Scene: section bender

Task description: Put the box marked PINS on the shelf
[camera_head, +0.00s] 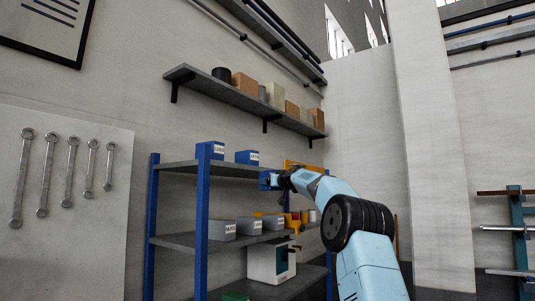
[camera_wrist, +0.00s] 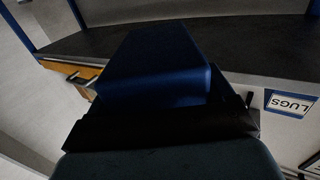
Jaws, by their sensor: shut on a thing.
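My gripper (camera_head: 277,179) is shut on a blue box (camera_head: 266,180) at the right end of the blue rack's top shelf (camera_head: 176,167). In the wrist view the blue box (camera_wrist: 153,62) fills the middle, in front of the dark gripper (camera_wrist: 160,125), with a dark shelf surface (camera_wrist: 262,50) beyond. No label shows on the held box, so I cannot tell that it reads PINS. In the head view I cannot tell whether it touches the shelf. Two labelled blue boxes stand on the top shelf, one at the left (camera_head: 210,150) and one in the middle (camera_head: 247,157).
Grey labelled boxes (camera_head: 222,230) stand on the rack's middle shelf. A yellow-orange item (camera_head: 303,167) is behind my gripper. A wall shelf (camera_head: 215,87) with several blocks and cans hangs above.

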